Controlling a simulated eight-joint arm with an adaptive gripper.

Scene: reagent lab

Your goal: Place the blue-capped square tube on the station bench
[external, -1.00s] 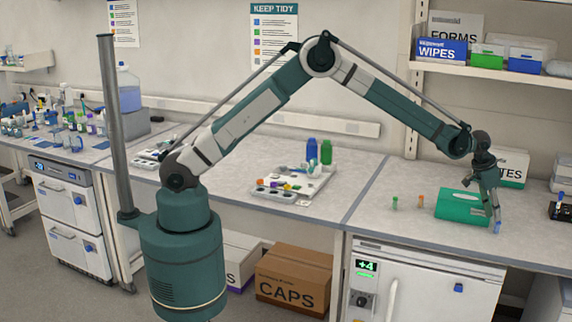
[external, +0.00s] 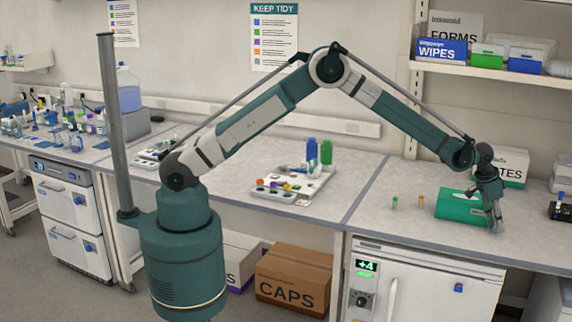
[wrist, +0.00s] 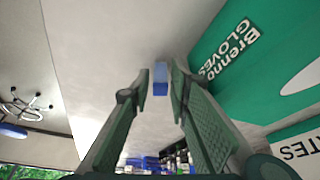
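The blue-capped square tube (wrist: 160,80) shows in the wrist view as a small blue block between the tips of my gripper (wrist: 158,76). The fingers are apart on either side of it, with a thin gap visible at its left. In the external view my gripper (external: 496,226) points down at the front of the right-hand bench (external: 420,232), beside the green glove box (external: 462,207), and hides the tube. The middle bench (external: 345,175) carries a white tray of small parts (external: 290,197). No label shows which bench is the station bench.
A green-capped tube (external: 394,202) and an orange-capped tube (external: 420,201) stand left of the glove box. A dark rack (external: 562,208) is at the far right. Blue and green bottles (external: 312,152) stand behind the tray.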

